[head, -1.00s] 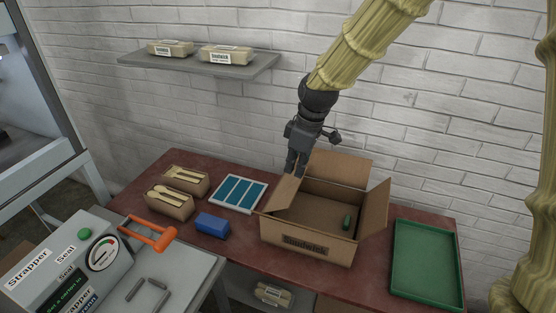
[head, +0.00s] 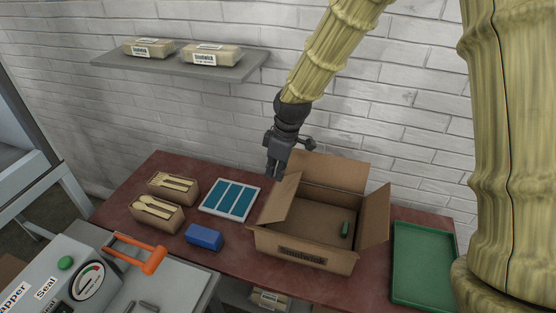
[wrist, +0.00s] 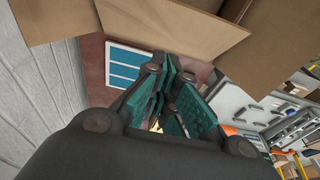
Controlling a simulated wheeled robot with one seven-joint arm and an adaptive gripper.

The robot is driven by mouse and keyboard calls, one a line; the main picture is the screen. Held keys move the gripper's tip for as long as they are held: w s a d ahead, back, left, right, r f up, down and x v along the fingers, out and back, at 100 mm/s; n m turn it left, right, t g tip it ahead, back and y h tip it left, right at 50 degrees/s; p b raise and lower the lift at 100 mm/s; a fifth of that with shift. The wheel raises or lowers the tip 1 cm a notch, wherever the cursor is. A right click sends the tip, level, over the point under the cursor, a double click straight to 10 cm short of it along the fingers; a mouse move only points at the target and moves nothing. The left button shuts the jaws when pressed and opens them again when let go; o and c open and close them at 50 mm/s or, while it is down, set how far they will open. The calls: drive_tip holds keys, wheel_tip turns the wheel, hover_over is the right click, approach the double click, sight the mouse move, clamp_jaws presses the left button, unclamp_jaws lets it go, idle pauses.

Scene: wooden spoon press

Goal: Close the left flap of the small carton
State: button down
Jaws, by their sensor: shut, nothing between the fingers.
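The small carton (head: 303,258) is an open brown cardboard box on the red table. Its left flap (head: 281,198) stands up, roughly upright, at the carton's left side. The back flap (head: 326,170) and right flap (head: 375,217) are also up. A small green object (head: 345,229) lies inside. My gripper (head: 272,175) is shut and empty, pointing down just outside the left flap near its upper far corner. In the wrist view cardboard (wrist: 170,28) fills the top, close to my fingers (wrist: 172,95). I cannot tell whether they touch the flap.
A blue-and-white panel (head: 230,199), a blue block (head: 204,237) and two boxes of wooden cutlery (head: 157,212) lie left of the carton. A green tray (head: 424,262) is on its right. A shelf (head: 180,68) is on the wall behind.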

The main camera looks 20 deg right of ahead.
sight(278, 199)
drive_tip(key=shift+s+f+p, duration=0.5)
drive_tip(key=shift+s+f, duration=0.3)
drive_tip(key=shift+f, duration=0.15)
drive_tip(key=f, duration=0.1)
drive_tip(key=d+f, duration=0.1)
drive_tip(key=shift+d+f+p, duration=0.15)
drive_tip(key=shift+f+p, duration=0.25)
drive_tip(key=shift+d+f, duration=0.1)
drive_tip(key=shift+f, duration=0.05)
drive_tip(key=shift+s, duration=0.3)
drive_tip(key=shift+w, duration=0.15)
drive_tip(key=shift+f, duration=0.15)
